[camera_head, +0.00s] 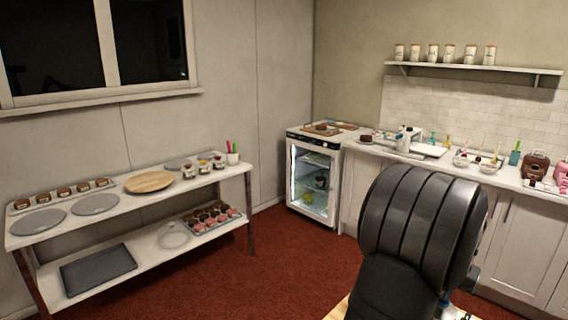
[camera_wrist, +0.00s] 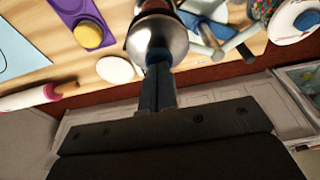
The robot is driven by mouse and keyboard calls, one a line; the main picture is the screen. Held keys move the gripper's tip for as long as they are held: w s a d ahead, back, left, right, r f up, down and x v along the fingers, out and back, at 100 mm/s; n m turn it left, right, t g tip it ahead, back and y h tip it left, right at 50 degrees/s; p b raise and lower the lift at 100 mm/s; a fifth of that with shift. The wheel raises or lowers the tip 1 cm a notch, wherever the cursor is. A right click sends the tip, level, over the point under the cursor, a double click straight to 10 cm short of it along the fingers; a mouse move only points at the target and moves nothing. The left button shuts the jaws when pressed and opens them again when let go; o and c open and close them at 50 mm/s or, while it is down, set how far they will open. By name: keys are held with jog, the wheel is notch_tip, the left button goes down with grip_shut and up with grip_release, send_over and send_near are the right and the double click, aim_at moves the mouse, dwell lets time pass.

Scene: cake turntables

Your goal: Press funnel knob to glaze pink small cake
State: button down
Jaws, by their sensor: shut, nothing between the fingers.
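In the wrist view my gripper (camera_wrist: 160,72) is shut, its dark fingers held together with nothing visible between them. The fingertips overlap the lower edge of a shiny rounded metal piece (camera_wrist: 152,33), probably the funnel. I cannot tell whether they touch it. No knob can be made out. No small pink cake can be picked out under the funnel. In the head view, small brown and pink cakes (camera_head: 210,217) sit on a tray on the lower shelf at left. My gripper is hidden in the head view behind my dark arm.
The wooden worktop (camera_wrist: 60,75) holds a purple tray (camera_wrist: 70,12) with a yellow round piece, a white oval (camera_wrist: 115,70), a rolling pin (camera_wrist: 35,97), blue-handled tools (camera_wrist: 215,30) and a plate (camera_wrist: 290,35). A shelf table (camera_head: 100,225) and small glass-door fridge (camera_head: 312,180) stand beyond.

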jog(key=shift+f, duration=0.45)
dwell(0.6)
jog(key=shift+r, duration=0.4)
jog(key=shift+f, duration=0.5)
dwell(0.8)
jog(key=shift+r, duration=0.1)
dwell(0.3)
jog(key=shift+r, duration=3.45)
